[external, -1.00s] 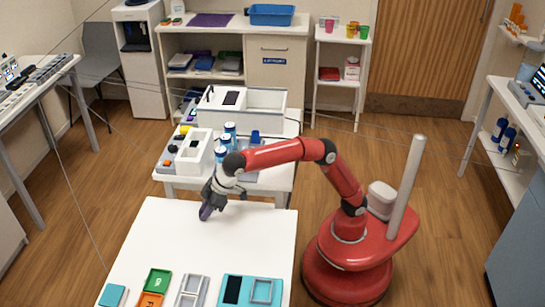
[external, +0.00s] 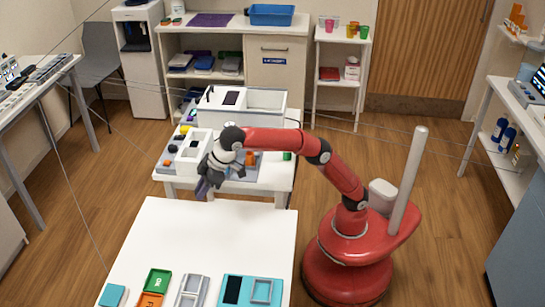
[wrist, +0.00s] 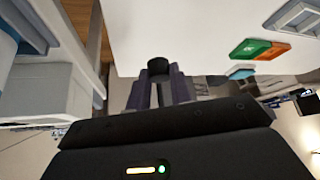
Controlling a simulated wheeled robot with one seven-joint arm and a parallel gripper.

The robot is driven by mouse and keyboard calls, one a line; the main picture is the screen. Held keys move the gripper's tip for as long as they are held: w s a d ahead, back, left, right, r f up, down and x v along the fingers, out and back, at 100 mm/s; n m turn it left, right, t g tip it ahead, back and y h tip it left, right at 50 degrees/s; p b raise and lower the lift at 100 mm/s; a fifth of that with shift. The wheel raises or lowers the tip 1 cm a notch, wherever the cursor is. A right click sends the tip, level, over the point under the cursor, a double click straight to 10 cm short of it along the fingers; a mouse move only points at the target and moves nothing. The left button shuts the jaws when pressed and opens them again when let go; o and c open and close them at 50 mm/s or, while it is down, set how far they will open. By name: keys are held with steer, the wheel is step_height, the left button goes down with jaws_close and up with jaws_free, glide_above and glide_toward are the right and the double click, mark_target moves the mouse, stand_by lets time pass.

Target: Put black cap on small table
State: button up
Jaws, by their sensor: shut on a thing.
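A small black cap (wrist: 158,65) sits between the tips of my gripper (wrist: 158,84) in the wrist view. The purple-grey fingers are shut on it. In the external view my gripper (external: 203,188) points down over the gap between the front white table (external: 200,235) and the white table behind it (external: 279,182). The cap is too small to make out there. I cannot tell which table is the small one.
The table behind bears a white box (external: 266,103) and a white divided tray (external: 190,150). The front table has a green tray (external: 157,280), an orange tray (external: 150,300) and a teal tray (external: 249,290) near its front edge. Its far half is clear.

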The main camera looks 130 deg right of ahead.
steer(key=s+a+r, duration=0.4)
steer(key=s+r, duration=0.7)
steer(key=s, duration=0.2)
step_height(320, 180, up, 7)
glide_above(275, 176)
steer(key=s, duration=0.2)
steer(key=f, duration=0.6)
steer(key=f+b, duration=0.1)
steer(key=f, duration=1.2)
steer(key=shift+a+f+b, duration=0.35)
steer(key=shift+b, duration=0.05)
steer(key=shift+f, duration=0.15)
steer(key=o, duration=0.9)
